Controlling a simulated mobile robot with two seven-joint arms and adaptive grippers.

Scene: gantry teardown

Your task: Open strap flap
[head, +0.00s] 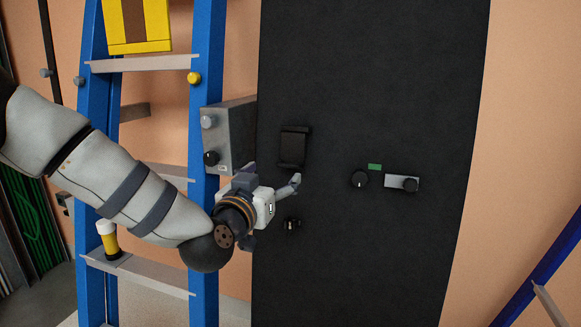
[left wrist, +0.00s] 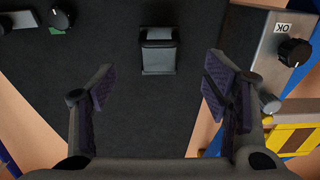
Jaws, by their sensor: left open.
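A small black strap flap (head: 292,146) sits on the upper middle of a tall dark panel (head: 330,250). In the left wrist view the flap (left wrist: 158,52) shows as a dark rectangular piece with a bar across it, at top centre between my fingers. I cannot tell whether it is closed or lifted. My left gripper (head: 272,181) is open and empty, below and slightly left of the flap in the head view. In the left wrist view its fingers (left wrist: 162,90) are spread wide, apart from the flap. My right gripper is not in view.
A blue ladder (head: 206,60) stands left of the panel, with a grey box (head: 230,130) bearing knobs beside it. A black knob (head: 360,179), a green label (head: 375,167) and a silver latch plate (head: 400,181) are right of the flap. A small fitting (head: 292,224) sits below it.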

